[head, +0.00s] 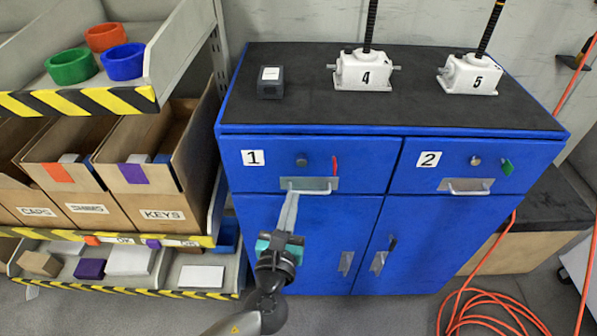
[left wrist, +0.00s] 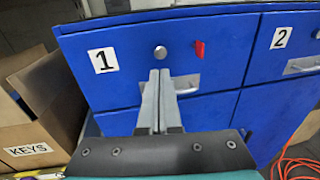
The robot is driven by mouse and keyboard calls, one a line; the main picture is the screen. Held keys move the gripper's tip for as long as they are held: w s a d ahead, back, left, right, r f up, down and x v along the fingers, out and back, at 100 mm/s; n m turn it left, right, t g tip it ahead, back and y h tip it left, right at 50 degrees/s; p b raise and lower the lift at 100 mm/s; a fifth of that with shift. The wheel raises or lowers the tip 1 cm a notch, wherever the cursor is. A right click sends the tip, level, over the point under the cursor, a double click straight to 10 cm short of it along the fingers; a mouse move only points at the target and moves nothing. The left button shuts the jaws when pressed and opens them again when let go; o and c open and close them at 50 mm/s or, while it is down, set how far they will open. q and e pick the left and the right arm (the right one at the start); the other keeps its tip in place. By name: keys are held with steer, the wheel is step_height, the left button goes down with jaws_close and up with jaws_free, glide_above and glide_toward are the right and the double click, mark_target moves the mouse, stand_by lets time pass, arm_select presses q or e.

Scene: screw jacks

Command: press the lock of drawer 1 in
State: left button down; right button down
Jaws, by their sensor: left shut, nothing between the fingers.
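Drawer 1 (head: 270,172) is the upper left drawer of the blue cabinet and looks closed. Its lock (head: 301,161) is a small round metal knob above the handle (head: 318,184); in the left wrist view the lock (left wrist: 160,52) shows as a round, shiny button. I cannot tell how far it stands out. My left gripper (head: 291,196) is shut and empty, with its long fingers pointing at the drawer front. In the left wrist view its fingertips (left wrist: 160,73) appear just below the lock; contact cannot be made out. They cover part of the handle. My right gripper is not in view.
Shelving with cardboard boxes (head: 160,205) stands at left. An orange hose (head: 490,308) lies at right.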

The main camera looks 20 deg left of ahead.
mark_target(299, 163)
arm_select(q)
steer(key=w, duration=0.6)
steer(key=w+a, duration=0.1)
steer(key=w, duration=0.1)
steer(key=shift+w+f, duration=0.1)
steer(key=shift+w, duration=0.3)
steer(key=shift+w+a+b, duration=0.3)
steer(key=shift+w, duration=0.45)
